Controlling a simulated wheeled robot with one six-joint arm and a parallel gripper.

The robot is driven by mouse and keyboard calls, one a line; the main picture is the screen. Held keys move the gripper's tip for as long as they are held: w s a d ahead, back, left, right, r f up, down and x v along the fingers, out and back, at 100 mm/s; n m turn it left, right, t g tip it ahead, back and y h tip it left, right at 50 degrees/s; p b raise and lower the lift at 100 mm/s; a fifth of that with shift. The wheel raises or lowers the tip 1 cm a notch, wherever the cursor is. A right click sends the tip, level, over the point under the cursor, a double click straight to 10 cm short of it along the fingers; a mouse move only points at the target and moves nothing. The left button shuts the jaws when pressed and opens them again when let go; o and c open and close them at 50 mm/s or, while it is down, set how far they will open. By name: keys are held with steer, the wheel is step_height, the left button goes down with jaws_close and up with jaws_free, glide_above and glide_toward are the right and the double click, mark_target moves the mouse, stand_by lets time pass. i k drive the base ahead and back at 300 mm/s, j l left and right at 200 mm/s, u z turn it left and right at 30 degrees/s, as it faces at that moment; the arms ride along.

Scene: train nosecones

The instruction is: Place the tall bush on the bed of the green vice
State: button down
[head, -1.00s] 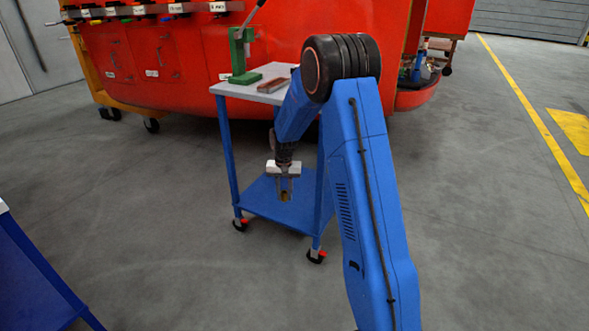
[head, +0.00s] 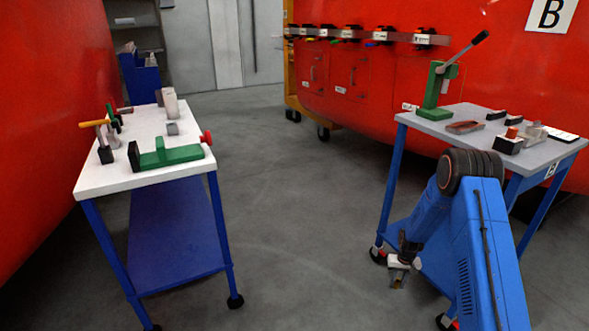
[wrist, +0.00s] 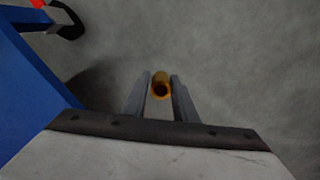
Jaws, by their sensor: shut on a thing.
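My gripper (head: 398,281) is low over the floor, beside the grey-topped cart at the right of the head view. The bush is small and dark at the fingertips in the head view. The green vice (head: 166,157) lies on the white-topped cart at the left, with a red knob at its right end. It is well apart from my gripper.
The white-topped cart (head: 92,183) also bears an orange-handled tool (head: 97,124) and grey blocks (head: 170,108). The grey-topped cart (head: 463,133) bears a green lever press (head: 437,90) and small parts. Open floor (head: 290,190) lies between the carts. Red train bodies stand on both sides.

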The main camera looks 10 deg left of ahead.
mark_target(148, 158)
steer(key=k+j+u, duration=0.25)
steer(key=j, duration=0.45)
steer(key=k+j+u, duration=0.2)
steer(key=j, duration=0.5)
steer(key=j+u, duration=0.25)
steer(key=j, duration=0.5)
steer(key=k+j+u, duration=0.2)
steer(key=j, duration=0.6)
steer(key=i+l, duration=0.05)
steer(key=i, duration=0.05)
